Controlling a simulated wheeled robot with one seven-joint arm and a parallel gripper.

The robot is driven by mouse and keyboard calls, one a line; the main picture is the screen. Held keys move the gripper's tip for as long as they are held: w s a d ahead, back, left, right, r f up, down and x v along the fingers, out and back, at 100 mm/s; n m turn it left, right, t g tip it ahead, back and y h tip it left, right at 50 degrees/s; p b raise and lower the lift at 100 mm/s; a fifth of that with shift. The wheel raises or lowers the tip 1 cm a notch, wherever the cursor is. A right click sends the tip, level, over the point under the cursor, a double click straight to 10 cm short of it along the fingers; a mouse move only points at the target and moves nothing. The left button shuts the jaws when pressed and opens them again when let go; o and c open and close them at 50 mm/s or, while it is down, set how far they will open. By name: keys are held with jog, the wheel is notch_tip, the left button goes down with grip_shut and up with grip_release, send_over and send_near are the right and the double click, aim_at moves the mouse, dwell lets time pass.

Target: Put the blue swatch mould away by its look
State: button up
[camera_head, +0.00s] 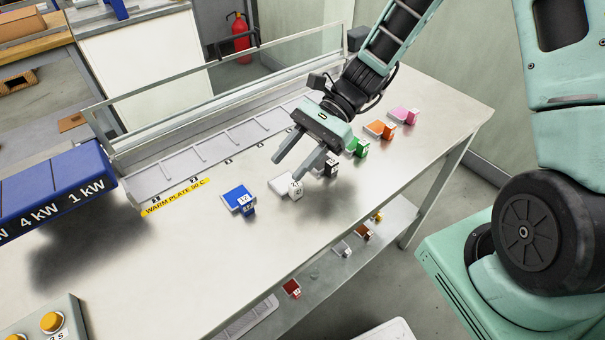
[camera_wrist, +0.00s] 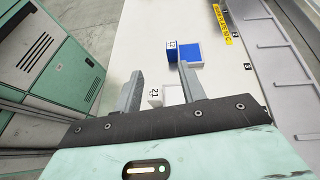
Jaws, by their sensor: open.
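The blue swatch mould (camera_head: 238,198) lies flat on the metal bench, a blue square with a small labelled blue block at its front. It also shows in the wrist view (camera_wrist: 188,53), beyond the fingertips. My gripper (camera_head: 289,168) is open and empty above the bench, up and to the right of the blue mould, over the white mould (camera_head: 283,186). In the wrist view my gripper (camera_wrist: 159,72) has its fingers spread, with the white mould partly hidden behind the right finger. The warm plate (camera_head: 174,187), a grey strip split into numbered bays, runs along the back of the bench.
Black (camera_head: 328,168), green (camera_head: 356,147), orange (camera_head: 380,129) and pink (camera_head: 404,116) moulds continue the row. A clear guard (camera_head: 225,95) stands behind the plate. A blue kW box (camera_head: 55,190) is at left. Red (camera_head: 291,288) and other moulds sit on the lower shelf.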

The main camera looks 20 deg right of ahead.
jog(key=s+r+n+t+h, duration=0.2)
jog(key=s+r+n+h, duration=0.2)
jog(key=s+n, duration=0.3)
jog(key=s+r+n+t+h, duration=0.2)
jog(key=s+r+n+h, duration=0.2)
jog(key=n, duration=0.9)
jog(key=s+a+h, duration=0.1)
jog(key=s+h, duration=0.2)
jog(key=s, duration=0.1)
jog(key=shift+s+r+n+t, duration=0.2)
jog(key=shift+s+n+t, duration=0.1)
jog(key=shift+n, duration=0.1)
jog(key=shift+c, duration=0.4)
